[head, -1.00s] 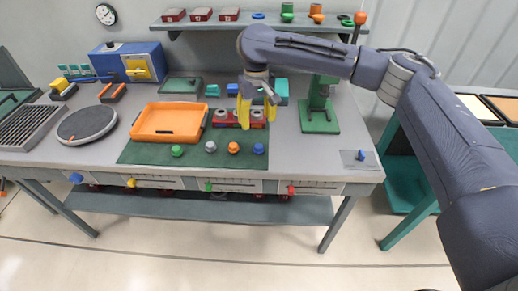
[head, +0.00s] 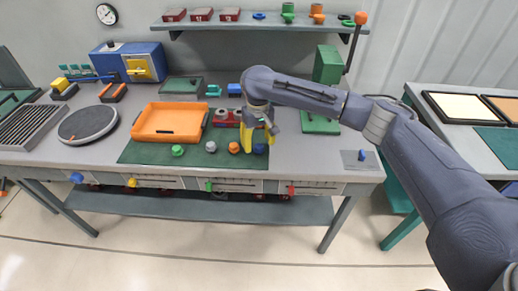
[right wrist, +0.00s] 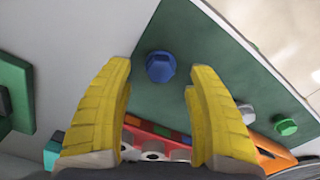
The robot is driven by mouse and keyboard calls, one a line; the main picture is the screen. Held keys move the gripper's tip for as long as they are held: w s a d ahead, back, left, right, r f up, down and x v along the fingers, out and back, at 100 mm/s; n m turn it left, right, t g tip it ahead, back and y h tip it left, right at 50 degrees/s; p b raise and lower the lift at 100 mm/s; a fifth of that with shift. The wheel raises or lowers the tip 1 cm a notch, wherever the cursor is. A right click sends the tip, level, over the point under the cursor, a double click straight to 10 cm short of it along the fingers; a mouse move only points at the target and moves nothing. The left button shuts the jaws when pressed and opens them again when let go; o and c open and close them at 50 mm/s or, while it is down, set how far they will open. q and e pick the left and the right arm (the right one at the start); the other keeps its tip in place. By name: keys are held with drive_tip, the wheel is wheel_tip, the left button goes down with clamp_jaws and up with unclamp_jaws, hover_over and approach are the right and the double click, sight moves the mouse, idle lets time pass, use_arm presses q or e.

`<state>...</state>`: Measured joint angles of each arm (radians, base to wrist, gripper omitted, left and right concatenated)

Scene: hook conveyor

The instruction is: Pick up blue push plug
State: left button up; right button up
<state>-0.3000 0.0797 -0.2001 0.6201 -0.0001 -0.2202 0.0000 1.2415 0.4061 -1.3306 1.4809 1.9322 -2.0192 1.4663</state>
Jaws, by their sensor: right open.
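The blue push plug (head: 259,149) stands on the dark green mat (head: 135,152), at its front right corner in the head view. In the right wrist view the blue plug (right wrist: 160,67) shows just beyond and between the two yellow fingertips. My right gripper (head: 259,140) is open and hangs over the plug, its fingers partly in front of it in the head view. In the right wrist view the open gripper (right wrist: 157,82) has nothing between its fingers. My left gripper is not in view.
Orange (head: 234,147), grey (head: 211,146) and green (head: 178,150) plugs stand left of the blue one. A red block with sockets (head: 222,118) is behind them, and an orange tray (head: 168,137) is to the left. A green press (head: 320,122) stands behind right.

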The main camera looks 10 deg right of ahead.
drive_tip(key=shift+f, duration=1.4)
clamp_jaws()
